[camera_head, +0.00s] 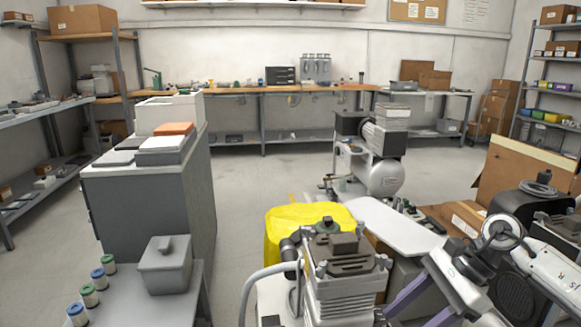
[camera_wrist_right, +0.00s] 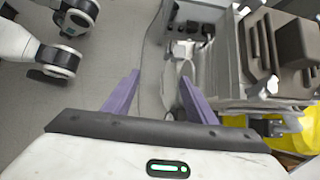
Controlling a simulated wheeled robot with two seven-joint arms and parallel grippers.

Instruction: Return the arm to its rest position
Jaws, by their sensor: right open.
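My right arm (camera_head: 462,283) comes in from the right in the head view, bent low beside the near compressor (camera_head: 343,285). My right gripper (camera_wrist_right: 160,78) has two purple fingers, spread apart with nothing between them. In the right wrist view it points down past the compressor's side, with grey floor and a grey frame beyond. The compressor's dark ribbed top (camera_wrist_right: 298,45) is to the right of the fingers there, apart from them. My left gripper is not in view.
A yellow bin (camera_head: 290,222) and a white board (camera_head: 395,225) lie just behind the near compressor. A grey cabinet (camera_head: 150,210) and a small table (camera_head: 145,308) with jars stand at left. Floor between is clear.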

